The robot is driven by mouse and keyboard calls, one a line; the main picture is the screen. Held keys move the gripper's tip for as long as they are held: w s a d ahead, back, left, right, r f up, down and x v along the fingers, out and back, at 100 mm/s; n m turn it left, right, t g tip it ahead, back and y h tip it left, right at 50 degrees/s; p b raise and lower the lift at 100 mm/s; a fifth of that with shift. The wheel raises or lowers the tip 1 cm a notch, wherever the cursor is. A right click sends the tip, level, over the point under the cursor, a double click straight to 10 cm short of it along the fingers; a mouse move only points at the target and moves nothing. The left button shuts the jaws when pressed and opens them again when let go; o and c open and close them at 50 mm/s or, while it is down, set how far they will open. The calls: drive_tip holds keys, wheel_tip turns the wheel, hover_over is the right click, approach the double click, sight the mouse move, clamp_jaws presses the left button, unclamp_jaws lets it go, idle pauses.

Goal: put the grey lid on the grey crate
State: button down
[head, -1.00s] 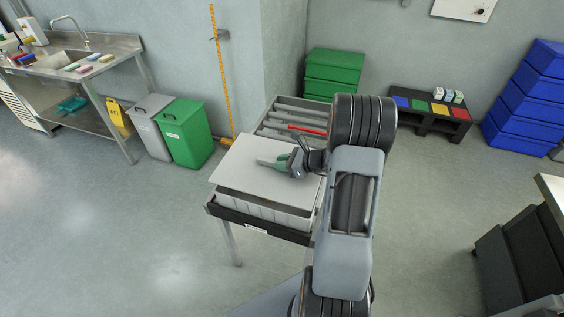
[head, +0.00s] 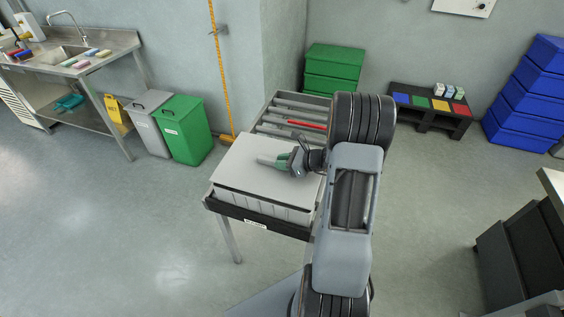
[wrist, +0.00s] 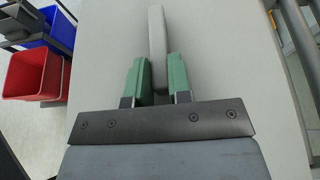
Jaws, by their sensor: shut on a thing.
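The grey lid (head: 254,170) is a flat pale panel with a raised bar handle (wrist: 157,40). It lies over the grey crate (head: 262,205), close to its rim and about lined up with it; I cannot tell whether it is fully seated. The crate stands at the near end of the roller stand, its ribbed front wall showing below the lid. My gripper (head: 281,161) is shut on the lid's handle. In the wrist view, the green fingers (wrist: 155,80) press the handle from both sides, with the lid's top filling the middle.
The roller stand's dark front edge (head: 255,222) borders the crate. Bare rollers and a red bar (head: 307,125) lie behind it. Green and grey bins (head: 184,132) stand at left, and red and blue bins (wrist: 33,73) show in the wrist view. The floor at left is clear.

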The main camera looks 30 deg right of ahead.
drive_tip(key=shift+f+b, duration=0.35)
drive_tip(key=shift+f, duration=0.1)
idle(0.5)
drive_tip(key=shift+f+b, duration=0.65)
drive_tip(key=shift+f, duration=0.1)
drive_tip(key=c, duration=1)
unclamp_jaws()
drive_tip(key=shift+o, duration=0.2)
drive_tip(key=shift+d, duration=0.1)
drive_tip(key=b+v, duration=0.1)
drive_tip(key=v, duration=1.2)
drive_tip(key=shift+s+d+r, duration=0.15)
drive_tip(key=shift+s+r, duration=0.05)
drive_tip(key=shift+s, duration=0.1)
